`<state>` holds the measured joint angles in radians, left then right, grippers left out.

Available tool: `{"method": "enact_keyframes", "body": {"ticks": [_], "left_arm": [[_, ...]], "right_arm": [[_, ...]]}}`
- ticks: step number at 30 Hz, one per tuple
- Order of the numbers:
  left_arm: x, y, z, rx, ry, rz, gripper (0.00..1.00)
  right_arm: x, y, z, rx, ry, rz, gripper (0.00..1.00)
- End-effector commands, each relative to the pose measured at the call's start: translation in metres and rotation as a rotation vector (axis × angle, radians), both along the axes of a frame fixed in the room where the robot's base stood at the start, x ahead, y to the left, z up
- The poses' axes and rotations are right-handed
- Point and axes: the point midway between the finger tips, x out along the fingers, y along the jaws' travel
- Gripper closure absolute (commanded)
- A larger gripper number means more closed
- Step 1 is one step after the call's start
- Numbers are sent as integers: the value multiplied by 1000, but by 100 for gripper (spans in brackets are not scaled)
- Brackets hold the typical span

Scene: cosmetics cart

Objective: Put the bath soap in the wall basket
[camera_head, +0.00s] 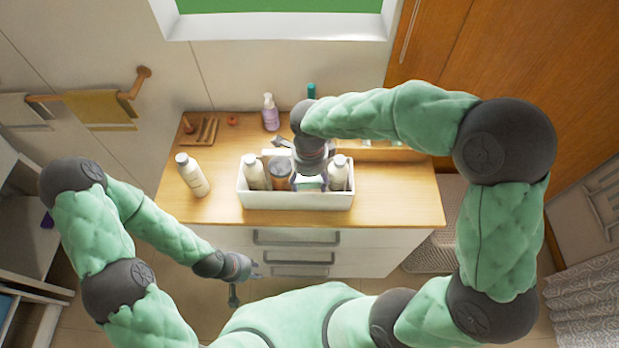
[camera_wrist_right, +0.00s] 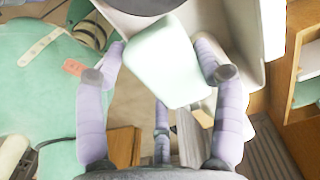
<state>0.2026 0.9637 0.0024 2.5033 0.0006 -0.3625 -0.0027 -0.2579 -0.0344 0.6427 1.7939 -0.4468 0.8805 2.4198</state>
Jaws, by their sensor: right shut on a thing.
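A pale green block, which looks like the bath soap (camera_wrist_right: 165,62), sits between the fingers of my right gripper (camera_wrist_right: 160,82) in the right wrist view. In the head view my right gripper (camera_head: 311,168) points down into the white bin on the counter. The soap shows there as a pale patch (camera_head: 310,184) below the gripper, between bottles and partly hidden. My left gripper (camera_head: 250,270) is low in front of the drawers, away from the counter top; its fingers are too small to read. I cannot make out a wall basket for sure.
The white bin (camera_head: 296,200) holds several bottles close around my right gripper. A white bottle (camera_head: 192,174) stands left of it, and a lilac pump bottle (camera_head: 270,112) behind. A wooden rack (camera_head: 200,131) lies at back left. The counter's right end is clear.

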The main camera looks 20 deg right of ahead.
Motion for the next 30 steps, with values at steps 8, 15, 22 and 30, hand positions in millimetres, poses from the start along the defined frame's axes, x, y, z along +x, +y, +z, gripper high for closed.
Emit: {"method": "enact_keyframes", "body": {"ticks": [8,15,22,30], "left_arm": [[0,0,-9,0,0,0,68],[0,0,-11,0,0,0,68],[0,0,-11,0,0,0,68],[0,0,-9,0,0,0,68]], "right_arm": [[0,0,-9,0,0,0,66],[0,0,-11,0,0,0,66],[0,0,-11,0,0,0,8],[0,0,-9,0,1,0,8]]}}
